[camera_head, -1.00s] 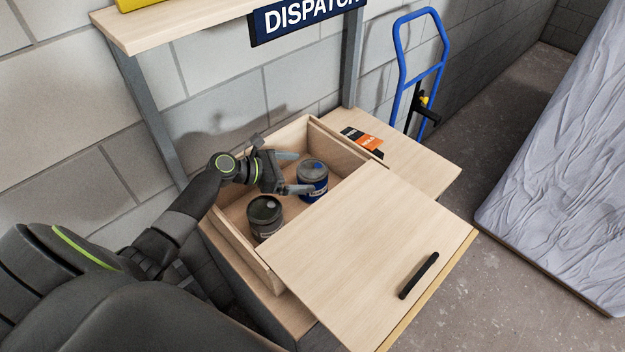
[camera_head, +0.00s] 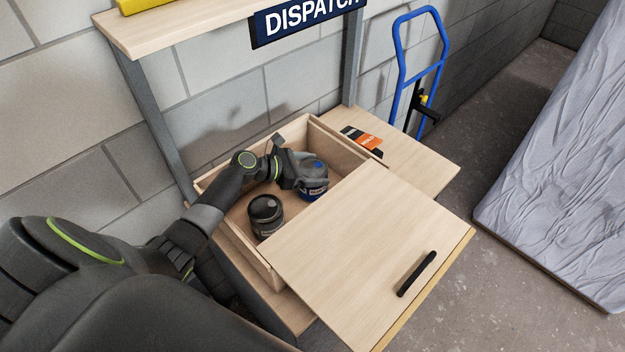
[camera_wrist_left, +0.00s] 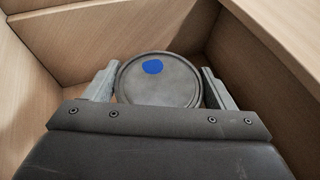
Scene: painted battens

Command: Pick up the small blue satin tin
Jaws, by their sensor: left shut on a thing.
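The small blue tin (camera_head: 314,188) stands upright in the wooden box at its right back part, with a grey lid that bears a blue spot. My left gripper (camera_head: 307,172) has its fingers on either side of it and is shut on it. In the left wrist view the tin's round lid (camera_wrist_left: 158,84) sits between the two fingers of my left gripper (camera_wrist_left: 160,88); its side is hidden there. A dark tin (camera_head: 266,214) stands in the box, nearer and to the left, apart from the gripper. My right gripper does not show.
The box's wooden walls (camera_head: 345,150) rise close around the tins. A wooden lid panel (camera_head: 365,255) with a black handle covers the box's right part. An orange and black packet (camera_head: 364,140) lies on the side board. A blue hand truck (camera_head: 421,70) stands behind.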

